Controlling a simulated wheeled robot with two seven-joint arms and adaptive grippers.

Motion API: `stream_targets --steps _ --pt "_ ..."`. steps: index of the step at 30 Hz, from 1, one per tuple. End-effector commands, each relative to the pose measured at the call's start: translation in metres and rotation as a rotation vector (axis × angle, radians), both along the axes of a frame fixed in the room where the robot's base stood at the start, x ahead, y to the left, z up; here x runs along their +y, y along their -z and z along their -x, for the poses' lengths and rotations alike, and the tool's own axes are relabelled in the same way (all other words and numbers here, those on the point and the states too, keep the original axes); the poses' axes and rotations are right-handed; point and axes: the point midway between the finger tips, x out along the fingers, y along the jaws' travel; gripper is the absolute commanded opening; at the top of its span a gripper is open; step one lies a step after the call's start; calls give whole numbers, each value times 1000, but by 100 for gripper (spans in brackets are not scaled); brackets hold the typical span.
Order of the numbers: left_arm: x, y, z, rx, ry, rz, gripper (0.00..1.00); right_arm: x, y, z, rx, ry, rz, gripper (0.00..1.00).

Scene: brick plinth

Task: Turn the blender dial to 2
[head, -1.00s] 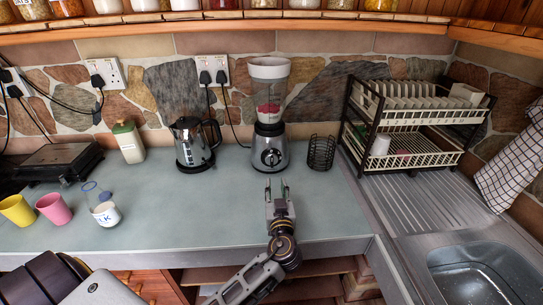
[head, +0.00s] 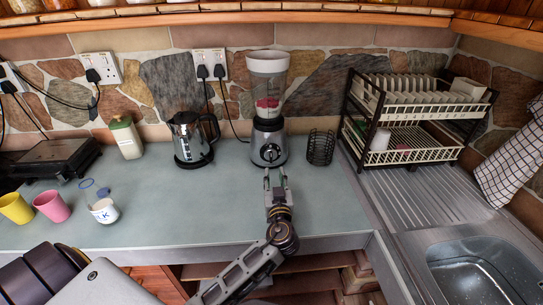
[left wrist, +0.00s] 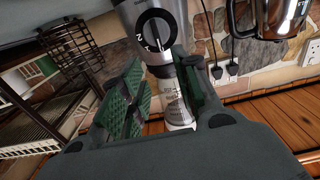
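The blender (head: 268,100) stands upright against the back wall, with red pieces in its clear jug. Its round dark dial (head: 270,153) with a light pointer bar is on the front of the silver base. My left gripper (head: 276,174) is just in front of the blender base, below the dial. In the left wrist view its two green-padded fingers (left wrist: 165,108) are apart with nothing held between them. My right gripper is not in view.
A kettle (head: 192,138) stands left of the blender, and a black wire holder (head: 320,148) stands close to its right. A dish rack (head: 414,120) and sink (head: 482,272) are further right. Cups and a milk bottle (head: 104,210) are at left. The middle counter is clear.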

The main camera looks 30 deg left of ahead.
Motion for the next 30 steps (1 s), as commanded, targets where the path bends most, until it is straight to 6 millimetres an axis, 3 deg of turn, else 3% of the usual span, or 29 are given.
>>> stream_targets --steps 14,30 --pt "29 -2 -46 0 0 -1 31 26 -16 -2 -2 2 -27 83" --pt "58 -2 -95 -1 1 -1 31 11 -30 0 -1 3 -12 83"
